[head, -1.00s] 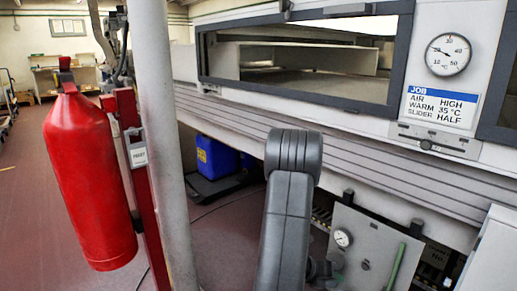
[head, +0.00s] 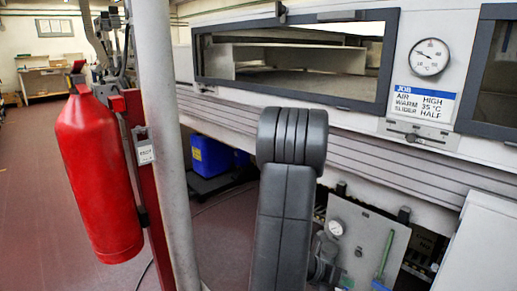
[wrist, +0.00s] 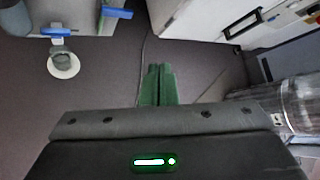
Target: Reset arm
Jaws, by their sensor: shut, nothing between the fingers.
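My gripper (wrist: 158,75) shows in the wrist view as two green fingers pressed together. It is shut and empty, with open floor beyond its tips. In the head view my dark grey arm (head: 287,190) stands upright in the lower middle; the gripper is not visible there. The arm covers part of the machine's lower front.
A red fire extinguisher (head: 97,175) and a grey post (head: 162,130) stand on the left. The tunnel's window (head: 290,62), round dial (head: 430,57) and job card (head: 424,99) are behind. A blue container (head: 212,157) sits low. A silver cylinder (wrist: 285,108) is right of the gripper.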

